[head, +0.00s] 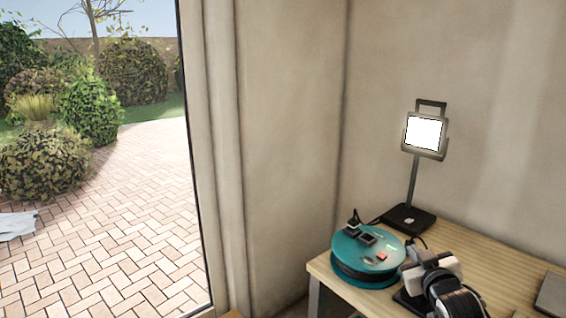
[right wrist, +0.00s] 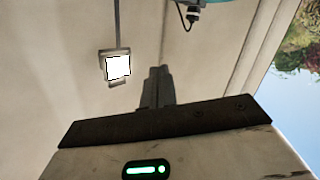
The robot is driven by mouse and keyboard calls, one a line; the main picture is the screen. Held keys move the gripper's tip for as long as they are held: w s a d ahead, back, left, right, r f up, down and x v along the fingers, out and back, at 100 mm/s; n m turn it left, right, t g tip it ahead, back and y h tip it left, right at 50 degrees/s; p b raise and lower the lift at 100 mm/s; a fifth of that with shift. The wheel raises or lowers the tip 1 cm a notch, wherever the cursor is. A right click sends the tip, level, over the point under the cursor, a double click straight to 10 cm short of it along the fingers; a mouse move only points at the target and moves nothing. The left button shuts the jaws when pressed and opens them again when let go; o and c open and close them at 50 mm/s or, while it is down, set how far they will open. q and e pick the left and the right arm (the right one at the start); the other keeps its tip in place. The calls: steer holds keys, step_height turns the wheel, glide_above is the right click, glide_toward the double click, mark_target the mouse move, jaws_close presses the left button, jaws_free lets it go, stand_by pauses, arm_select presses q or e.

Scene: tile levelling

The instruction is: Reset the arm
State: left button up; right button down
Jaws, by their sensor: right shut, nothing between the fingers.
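My right gripper (head: 413,252) shows at the lower right of the head view, in front of the wooden bench from this angle. Its pale body and dark arm links come up from the bottom edge. In the right wrist view its two dark fingers (right wrist: 158,75) lie side by side, shut and empty, with only the wall behind them. The fingers appear apart from everything around them. My left gripper and arm are in neither view.
A wooden bench (head: 490,243) stands against the wall. It bears a teal reel (head: 350,257), a lit work lamp (head: 424,134) on a pole, and a grey flat item (head: 552,293) at the right edge. The brick-paved patio (head: 110,220) lies beyond the doorway at left.

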steer(key=s+a+f+g+y, duration=0.15)
steer(key=s+a+f, duration=0.25)
steer(key=s+f, duration=0.4)
steer(key=s+a+f+g+y, duration=0.1)
steer(key=s+a+f+g, duration=0.1)
steer(key=s+a+f, duration=0.45)
steer(key=s+a+f+g, duration=0.1)
steer(key=s+a+f, duration=0.1)
steer(key=s, duration=0.7)
steer(key=s+a+f+g, duration=0.1)
steer(key=s+f, duration=0.3)
steer(key=s, duration=0.5)
steer(key=shift+s+a+m+y, duration=0.15)
steer(key=shift+a+m+y, duration=0.15)
steer(key=shift+a+y, duration=0.2)
steer(key=shift+f+g, duration=0.1)
steer(key=shift+g, duration=0.15)
